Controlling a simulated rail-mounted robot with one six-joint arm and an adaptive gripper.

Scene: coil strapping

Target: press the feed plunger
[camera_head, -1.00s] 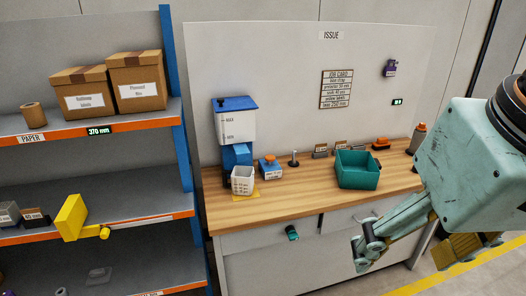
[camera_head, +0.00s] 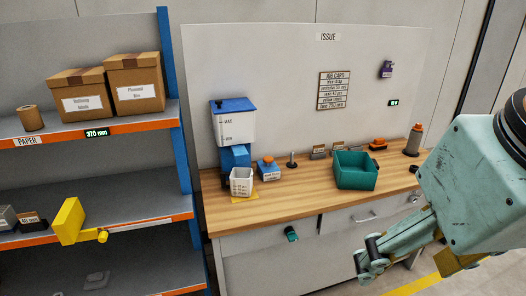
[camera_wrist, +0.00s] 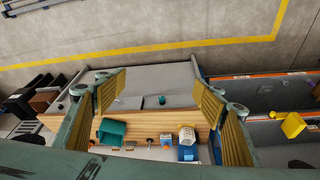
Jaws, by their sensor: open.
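A dispenser with a white hopper (camera_head: 235,126), a blue lid and a blue body (camera_head: 235,157) stands at the left of the wooden bench. A white cup (camera_head: 241,181) sits in front of its body on a yellow mat. I cannot make out clearly which part is the feed plunger; the cup hides part of the lower body. The dispenser's blue part (camera_wrist: 188,153) and the cup (camera_wrist: 187,134) also show in the wrist view. My gripper (camera_wrist: 165,100) is open and empty, its yellow-padded fingers wide apart. In the head view it hangs in front of the bench, right of and well away from the dispenser.
Left is a shelf with cartons (camera_head: 135,83) and a protruding yellow block (camera_head: 70,220).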

